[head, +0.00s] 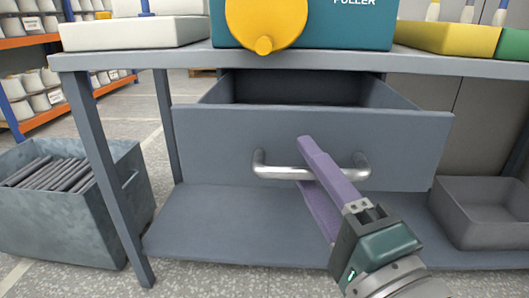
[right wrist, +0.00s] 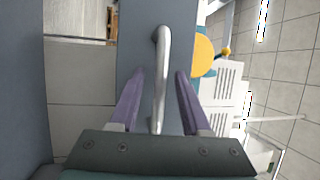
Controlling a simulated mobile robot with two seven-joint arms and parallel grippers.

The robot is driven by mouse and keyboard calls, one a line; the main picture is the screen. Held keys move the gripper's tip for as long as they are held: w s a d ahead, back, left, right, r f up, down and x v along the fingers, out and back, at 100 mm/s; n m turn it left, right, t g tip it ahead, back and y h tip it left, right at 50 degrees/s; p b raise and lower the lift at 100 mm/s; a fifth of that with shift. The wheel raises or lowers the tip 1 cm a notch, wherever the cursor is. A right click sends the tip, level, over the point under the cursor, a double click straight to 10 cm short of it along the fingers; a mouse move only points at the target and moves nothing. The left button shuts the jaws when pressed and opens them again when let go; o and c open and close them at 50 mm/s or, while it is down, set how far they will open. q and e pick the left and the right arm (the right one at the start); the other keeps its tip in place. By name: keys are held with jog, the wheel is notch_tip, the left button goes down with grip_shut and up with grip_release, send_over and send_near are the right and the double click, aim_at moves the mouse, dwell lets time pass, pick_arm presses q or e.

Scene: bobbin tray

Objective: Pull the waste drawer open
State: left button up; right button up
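The waste drawer (head: 215,140) is a grey drawer under the bench top. It stands partly pulled out, and its empty-looking inside shows behind the front. Its silver bar handle (head: 275,172) runs level across the front; it also shows in the right wrist view (right wrist: 161,80). My right gripper (head: 304,165) has its purple fingers above and below the handle. In the right wrist view the fingers (right wrist: 160,74) are spread, with the bar between them and a gap on each side. My left gripper is in neither view.
The bench top (head: 190,56) carries a teal machine with a yellow disc and pale and yellow boxes. A grey bin (head: 110,215) of dark slats stands at left. An open grey tray (head: 480,235) sits at right on the lower shelf (head: 225,225).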

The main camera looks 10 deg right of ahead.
jog(key=shift+s, duration=0.5)
jog(key=p+v, duration=0.1)
jog(key=v, duration=0.8)
jog(key=shift+w+p, duration=0.1)
jog(key=shift+p, duration=0.2)
